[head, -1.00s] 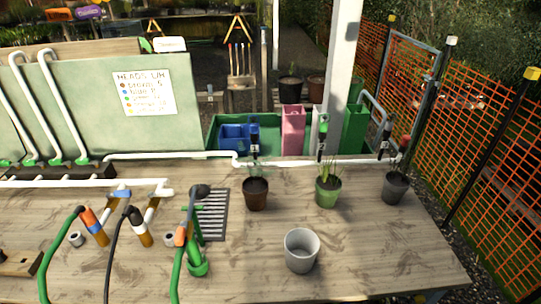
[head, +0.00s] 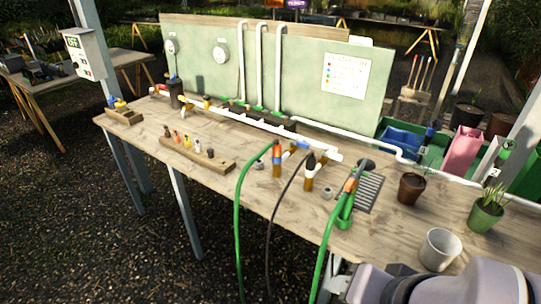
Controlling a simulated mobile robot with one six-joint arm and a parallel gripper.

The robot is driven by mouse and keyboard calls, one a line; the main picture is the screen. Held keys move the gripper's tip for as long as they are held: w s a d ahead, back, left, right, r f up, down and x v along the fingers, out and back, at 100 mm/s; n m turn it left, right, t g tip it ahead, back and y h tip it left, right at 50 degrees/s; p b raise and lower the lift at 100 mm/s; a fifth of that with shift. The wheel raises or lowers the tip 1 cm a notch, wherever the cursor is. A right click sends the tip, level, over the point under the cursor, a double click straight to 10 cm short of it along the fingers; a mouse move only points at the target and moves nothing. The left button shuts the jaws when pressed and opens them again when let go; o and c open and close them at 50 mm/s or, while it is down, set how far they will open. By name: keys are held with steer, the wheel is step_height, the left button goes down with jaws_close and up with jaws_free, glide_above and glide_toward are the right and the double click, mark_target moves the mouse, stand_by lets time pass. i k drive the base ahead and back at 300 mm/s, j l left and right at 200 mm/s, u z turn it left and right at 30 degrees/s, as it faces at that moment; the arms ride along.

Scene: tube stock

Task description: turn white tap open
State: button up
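A white pipe (head: 262,126) runs along the tabletop and carries several taps. A blue tap handle (head: 303,145) sits near its right end. A pale piece that looks like the white tap (head: 330,156) is at the pipe's right end, just right of the blue one. It is too small to tell its handle's angle. My gripper is out of view; only links of my arm show at the bottom right, well right of the taps.
Hose ends with coloured bands (head: 276,160) stand at the bench (head: 225,185) front, green and black hoses hanging over the edge. A grey cup (head: 439,250), a brown pot (head: 411,188) and a green pot (head: 486,215) stand to the right. A drain grate (head: 369,190) lies between.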

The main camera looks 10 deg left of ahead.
mark_target(333, 156)
steer(key=i+j+z, duration=0.1)
steer(key=i, duration=0.45)
steer(key=i+j, duration=0.2)
steer(key=i, duration=0.3)
steer(key=i+z, duration=0.05)
